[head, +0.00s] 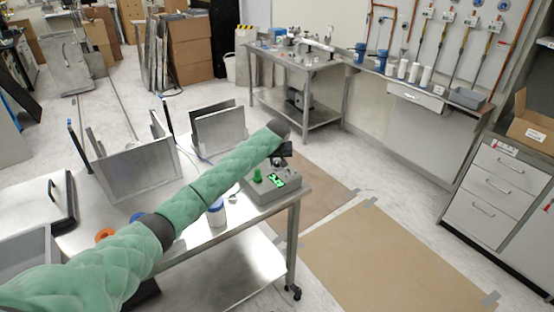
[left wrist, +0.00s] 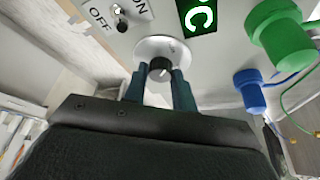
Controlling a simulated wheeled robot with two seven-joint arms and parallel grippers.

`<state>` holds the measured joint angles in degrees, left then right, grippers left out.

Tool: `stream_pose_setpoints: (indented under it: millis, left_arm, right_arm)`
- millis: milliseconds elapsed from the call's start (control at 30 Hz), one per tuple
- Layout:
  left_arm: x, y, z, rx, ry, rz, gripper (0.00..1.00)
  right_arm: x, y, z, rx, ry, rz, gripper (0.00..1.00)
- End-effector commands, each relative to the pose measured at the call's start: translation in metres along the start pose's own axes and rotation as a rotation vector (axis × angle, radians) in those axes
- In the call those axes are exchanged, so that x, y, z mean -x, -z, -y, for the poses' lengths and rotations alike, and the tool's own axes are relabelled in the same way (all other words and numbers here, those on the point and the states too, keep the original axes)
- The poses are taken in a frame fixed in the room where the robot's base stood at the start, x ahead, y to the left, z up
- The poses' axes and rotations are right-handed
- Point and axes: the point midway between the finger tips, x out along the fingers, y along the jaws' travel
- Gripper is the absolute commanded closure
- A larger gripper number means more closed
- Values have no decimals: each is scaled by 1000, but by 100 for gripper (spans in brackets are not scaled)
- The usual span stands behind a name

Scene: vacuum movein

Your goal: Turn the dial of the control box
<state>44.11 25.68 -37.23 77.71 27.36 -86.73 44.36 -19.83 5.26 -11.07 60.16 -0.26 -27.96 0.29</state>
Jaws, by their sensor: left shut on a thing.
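The control box (head: 264,196) is a grey box with a green lit display on the right end of the steel table. Its dial (left wrist: 160,66) is a dark knob on a round white plate, seen in the left wrist view. My left gripper (left wrist: 160,82) is shut on the dial, one dark finger on each side of it. In the head view the left gripper (head: 281,160) is at the box, and my green-sleeved arm hides part of it. The lit display (left wrist: 197,16) shows a large "C" in the left wrist view. My right gripper is not in view.
A toggle switch (left wrist: 120,18) marked ON and OFF, a green connector (left wrist: 281,38) and a blue connector (left wrist: 250,91) sit near the dial. A white bottle (head: 216,213) stands beside the box. Metal plates (head: 140,172) stand on the table's left. The floor to the right is open.

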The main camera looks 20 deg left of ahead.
Motion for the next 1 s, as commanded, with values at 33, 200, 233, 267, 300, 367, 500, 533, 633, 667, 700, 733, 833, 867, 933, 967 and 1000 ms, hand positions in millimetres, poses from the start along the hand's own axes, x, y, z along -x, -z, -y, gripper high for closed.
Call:
stream_pose_setpoints:
  millis: [33,200,233,267,300,367,500,533,633,667,700,733,833,867,933,967,1000]
  left_arm:
    - [1,2,1,4,1,-2,96]
    - [1,2,1,7,2,-3,96]
    - [1,2,1,7,2,-3,96]
    - [1,2,1,7,2,-3,96]
    - [1,2,1,7,2,-3,96]
    - [1,2,1,6,2,-3,96]
    - [1,1,0,6,2,-2,54]
    - [1,1,0,6,2,-2,51]
    - [0,1,0,6,2,-1,51]
    - [0,1,0,5,2,-1,51]
    - [0,1,0,5,2,-1,51]
    - [0,1,0,5,2,-1,51]
    - [1,0,0,5,1,-1,51]
    - [2,0,0,5,1,-1,51]
    - [6,0,0,5,0,-2,51]
    - [8,0,0,5,0,-2,51]
    - [12,0,0,5,0,-2,51]
  right_arm:
    - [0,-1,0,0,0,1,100]
    - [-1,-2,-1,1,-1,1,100]
    - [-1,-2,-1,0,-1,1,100]
    - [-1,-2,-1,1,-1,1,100]
    - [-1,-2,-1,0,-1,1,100]
    - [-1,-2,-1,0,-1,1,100]
    - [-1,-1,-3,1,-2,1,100]
    - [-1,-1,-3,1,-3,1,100]
    - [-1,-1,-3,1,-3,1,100]
    - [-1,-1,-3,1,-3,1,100]
    - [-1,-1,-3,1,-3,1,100]
    - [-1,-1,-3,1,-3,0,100]
    - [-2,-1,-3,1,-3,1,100]
    - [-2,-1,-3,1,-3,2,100]
    - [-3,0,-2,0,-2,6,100]
    - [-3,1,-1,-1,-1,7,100]
    - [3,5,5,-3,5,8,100]
